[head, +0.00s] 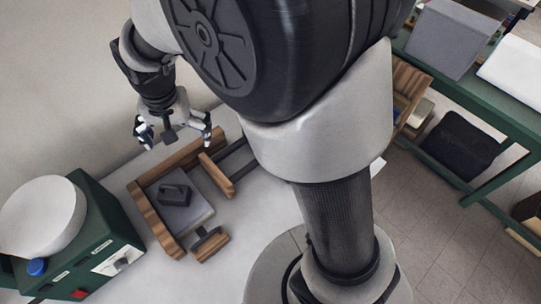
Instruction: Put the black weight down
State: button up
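A black object that looks like the black weight (175,195) rests on a grey plate (192,216) inside a wooden clamp-like frame (154,216) on the pale table. My gripper (174,134) is above and behind the frame, pointing down. Its two fingers are spread apart, with a clear gap between it and the black object. A small dark piece shows between the fingers; I cannot tell whether it is part of the gripper.
A green machine (100,231) with a round white top (42,216) and coloured buttons stands at left. A green bench (490,102) with a grey box (449,38) is at right; a black bin (459,147) sits below. My arm hides the middle.

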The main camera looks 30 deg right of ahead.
jog(key=s+d+r+n+t, duration=0.1)
jog(key=s+d+r+n, duration=0.1)
jog(key=s+d+r, duration=0.65)
jog(key=s+d+r+n+t, duration=0.2)
jog(key=s+d, duration=0.3)
jog(key=s, duration=0.8)
jog(key=shift+d+h, duration=0.2)
jog(key=shift+h, duration=0.1)
